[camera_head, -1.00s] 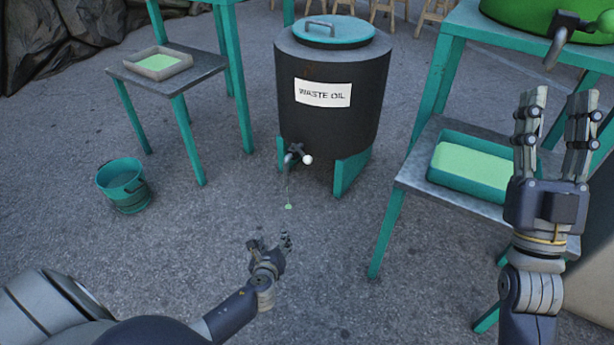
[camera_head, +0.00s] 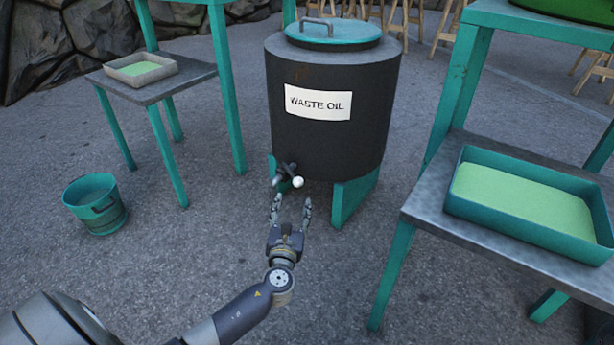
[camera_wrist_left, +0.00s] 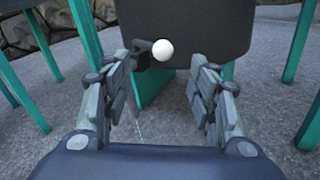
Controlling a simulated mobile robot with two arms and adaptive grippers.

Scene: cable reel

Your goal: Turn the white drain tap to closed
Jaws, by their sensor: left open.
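The white drain tap, a white ball on a dark lever (camera_head: 298,182), sits low on the front of the dark waste oil drum (camera_head: 330,140). In the left wrist view the white ball (camera_wrist_left: 163,49) shows ahead, between the fingers and beyond their tips. My left gripper (camera_head: 291,203) is open and empty, just below and in front of the tap, apart from it. In the left wrist view its fingers (camera_wrist_left: 165,65) stand wide apart. A thin pale stream shows between them below the tap. My right gripper is out of the head view.
A teal bucket (camera_head: 95,204) stands on the ground at left. A small table (camera_head: 165,88) with a grey tray (camera_head: 141,70) stands behind it. At right a metal shelf (camera_head: 425,205) bears a teal tray (camera_head: 530,239) of green liquid. Open ground lies before the drum.

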